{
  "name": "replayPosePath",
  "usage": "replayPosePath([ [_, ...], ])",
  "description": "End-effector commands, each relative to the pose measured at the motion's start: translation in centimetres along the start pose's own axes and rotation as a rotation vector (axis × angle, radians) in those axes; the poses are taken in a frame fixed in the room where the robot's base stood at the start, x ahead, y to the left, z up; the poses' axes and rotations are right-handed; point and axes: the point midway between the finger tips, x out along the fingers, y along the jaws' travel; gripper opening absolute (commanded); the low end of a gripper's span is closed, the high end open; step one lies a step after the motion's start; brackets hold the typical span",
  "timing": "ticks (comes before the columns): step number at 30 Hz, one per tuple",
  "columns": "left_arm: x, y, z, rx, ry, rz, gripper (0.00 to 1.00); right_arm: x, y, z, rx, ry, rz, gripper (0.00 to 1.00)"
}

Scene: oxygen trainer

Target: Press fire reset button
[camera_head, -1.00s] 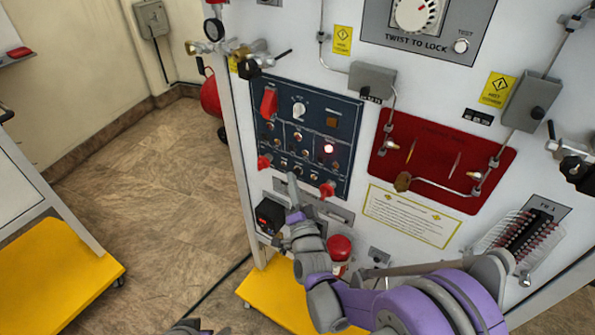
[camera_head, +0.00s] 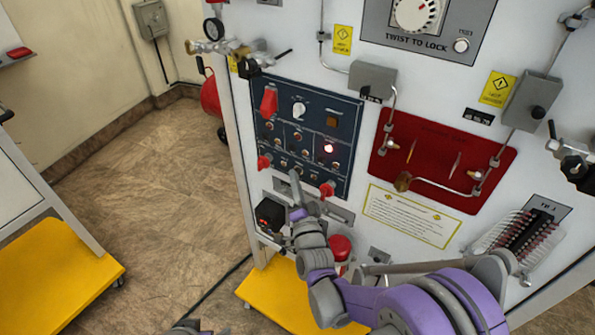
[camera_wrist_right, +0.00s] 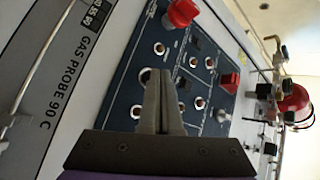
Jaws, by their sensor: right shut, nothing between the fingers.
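I cannot read which button is the fire reset. My right gripper (camera_head: 294,174) is shut and empty, in front of the panel's lower edge. In the right wrist view, its closed fingertips (camera_wrist_right: 165,74) overlap the blue panel (camera_wrist_right: 130,75) and hide part of its row of buttons. I cannot tell whether they touch it. A grey piece at the bottom edge may be my left gripper (camera_head: 186,328); its jaws are not clear.
A red knob (camera_head: 327,189) sticks out right of the fingers, and another red knob (camera_head: 264,162) is to the left. A black box (camera_head: 269,214) and a red mushroom button (camera_head: 340,246) lie below. Yellow base plates (camera_head: 60,285) stand on the floor.

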Motion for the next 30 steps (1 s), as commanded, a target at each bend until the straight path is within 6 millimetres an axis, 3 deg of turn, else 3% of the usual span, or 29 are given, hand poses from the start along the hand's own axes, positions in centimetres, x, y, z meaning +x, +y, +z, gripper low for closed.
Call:
replayPosePath([
  [22, 0.06, 0.0, 0.03, 0.0, 0.0, 0.0, 0.96, 0.4, 0.3, -0.31, -0.001, 0.001, 0.0, 0.0],
  [30, 0.31, 0.0, 0.18, 0.0, -0.001, 0.0, 0.96, -0.35, -0.22, 0.27, 0.001, -0.001, -0.001, 0.0],
])
